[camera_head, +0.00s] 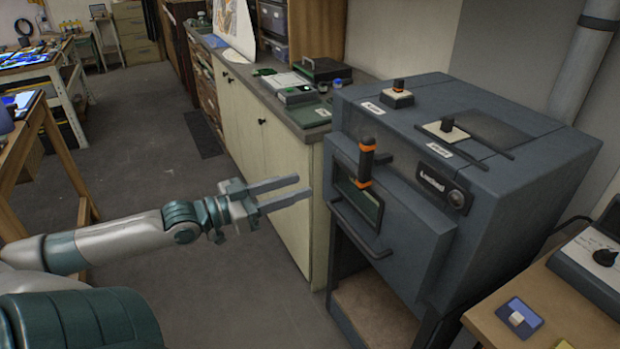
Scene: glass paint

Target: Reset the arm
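My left gripper (291,190) reaches in from the left with its two grey fingers apart and nothing between them. It hangs in the air left of the dark blue-grey kiln (480,200), in front of the cream cabinet. The kiln's front door (405,235) has a small window, a bar handle (360,232) and an upright orange-and-black grip (366,160); the door looks shut. The fingertips look apart from the kiln, though the depth gap is hard to judge. My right gripper does not show.
A cream cabinet (262,160) with a grey counter runs along the wall, bearing small boxes and tools. A wooden table (560,305) with a control box stands at the lower right. Worktables (40,70) stand at the far left.

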